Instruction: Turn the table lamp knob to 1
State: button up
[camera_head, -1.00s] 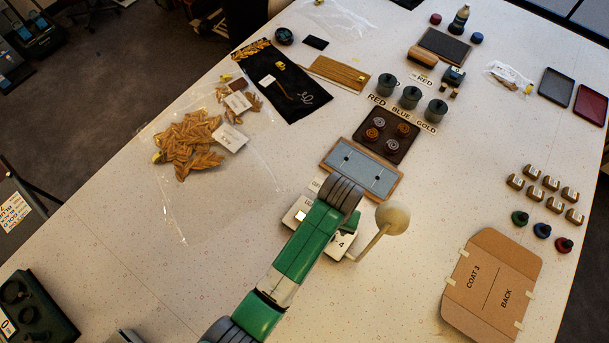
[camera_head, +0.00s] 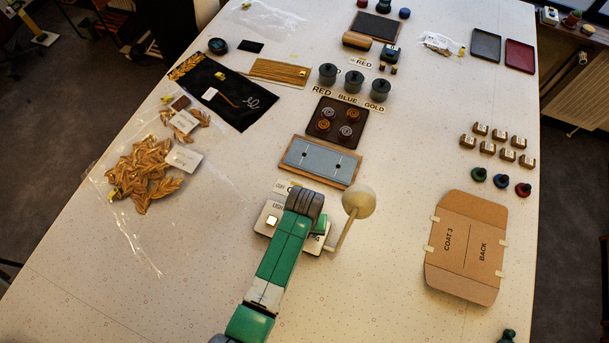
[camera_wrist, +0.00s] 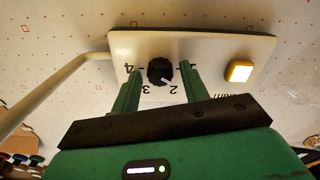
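The table lamp has a pale round shade (camera_head: 358,201) on a thin bent stem (camera_head: 343,233) and a white base (camera_head: 266,221). In the wrist view, the base panel (camera_wrist: 215,47) carries a black knob (camera_wrist: 160,71) with printed numbers around it, seen upside down. The knob's light mark seems to point near the 2. My gripper (camera_wrist: 160,68) is open, with one green finger on each side of the knob and gaps visible. I cannot tell how far down the fingers reach. In the head view, my arm hides the knob.
A lit yellow-white button (camera_wrist: 239,71) is on the panel right of the fingers. The lamp stem runs close on the left in the wrist view. A blue-grey board (camera_head: 318,161) lies just behind the base. A cardboard piece (camera_head: 466,248) lies to the right, with bare table between.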

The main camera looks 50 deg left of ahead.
jog(key=c, duration=0.8)
jog(key=shift+o, duration=0.2)
jog(key=shift+r+n, duration=0.1)
jog(key=shift+n, duration=0.2)
jog(key=shift+n+p, duration=0.65)
jog(key=shift+n, duration=0.25)
jog(key=shift+n+p, duration=0.5)
jog(key=shift+n, duration=1.3)
jog(key=o, duration=1)
